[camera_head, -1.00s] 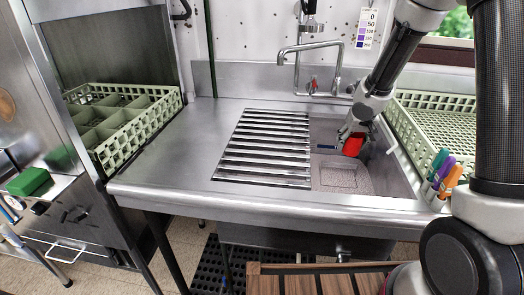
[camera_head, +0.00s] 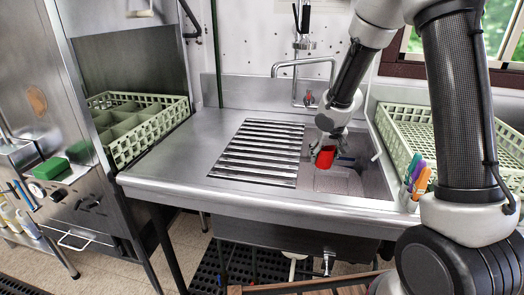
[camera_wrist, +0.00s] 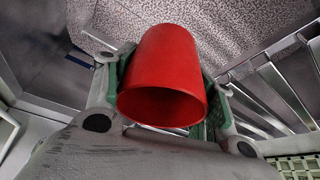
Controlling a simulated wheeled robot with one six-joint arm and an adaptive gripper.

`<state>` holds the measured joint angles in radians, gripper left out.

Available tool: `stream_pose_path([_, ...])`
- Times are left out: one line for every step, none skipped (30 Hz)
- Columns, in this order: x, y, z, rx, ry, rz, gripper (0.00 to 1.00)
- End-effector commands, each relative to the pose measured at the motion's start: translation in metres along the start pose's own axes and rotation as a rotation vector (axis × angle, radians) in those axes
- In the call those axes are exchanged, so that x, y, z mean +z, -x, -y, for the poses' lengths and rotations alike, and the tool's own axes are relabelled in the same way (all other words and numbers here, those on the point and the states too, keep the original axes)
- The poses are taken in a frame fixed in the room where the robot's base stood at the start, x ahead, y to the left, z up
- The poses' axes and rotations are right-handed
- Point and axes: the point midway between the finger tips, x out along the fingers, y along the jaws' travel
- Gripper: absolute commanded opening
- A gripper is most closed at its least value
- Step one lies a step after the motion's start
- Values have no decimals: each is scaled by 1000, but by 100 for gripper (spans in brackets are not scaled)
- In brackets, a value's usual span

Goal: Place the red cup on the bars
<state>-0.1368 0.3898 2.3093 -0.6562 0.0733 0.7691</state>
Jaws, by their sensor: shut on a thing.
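The red cup (camera_head: 324,157) is held in my gripper (camera_head: 325,146) over the left part of the sink basin, close to the right end of the bars. In the wrist view the red cup (camera_wrist: 168,75) sits between the two green-padded fingers of my gripper (camera_wrist: 165,98), with its open mouth toward the camera. The bars (camera_head: 262,152) are a row of metal slats set in the steel counter, left of the basin. Part of the bars (camera_wrist: 270,92) shows at the right of the wrist view. Nothing lies on the bars.
A faucet (camera_head: 303,75) stands behind the basin. A green divided rack (camera_head: 150,128) is at the left and another green rack (camera_head: 404,118) at the right. Several markers (camera_head: 416,178) stand in a holder at the front right. The counter (camera_head: 180,165) left of the bars is clear.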

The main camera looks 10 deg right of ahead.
Motion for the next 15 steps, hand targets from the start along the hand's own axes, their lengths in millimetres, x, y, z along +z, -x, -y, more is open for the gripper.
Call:
stream_pose_path([-1, 0, 2, -2, 1, -1, 29])
stream_pose_path([-1, 1, 2, -2, 1, -1, 29])
stream_pose_path([-2, 1, 4, -4, 3, -2, 29])
stream_pose_path([-3, 2, 5, -5, 7, -3, 29])
stream_pose_path([-3, 3, 7, -5, 9, -2, 29])
stream_pose_path([-4, 4, 9, -7, 13, -1, 29])
stream_pose_path([-6, 6, 11, -9, 17, -3, 29])
stream_pose_path([-9, 8, 14, -10, 20, -4, 29])
stream_pose_path([-10, 10, 17, -13, 25, -2, 29])
stream_pose_path([-18, 15, 24, -15, 29, -7, 29])
stream_pose_path([-24, 21, 30, -15, 28, -7, 29])
stream_pose_path([-31, 28, 36, -10, 18, -8, 29])
stream_pose_path([-38, 35, 40, -5, 7, -9, 29])
stream_pose_path([-43, 42, 44, -1, -2, -8, 29])
stream_pose_path([-51, 52, 49, 1, -9, -10, 29])
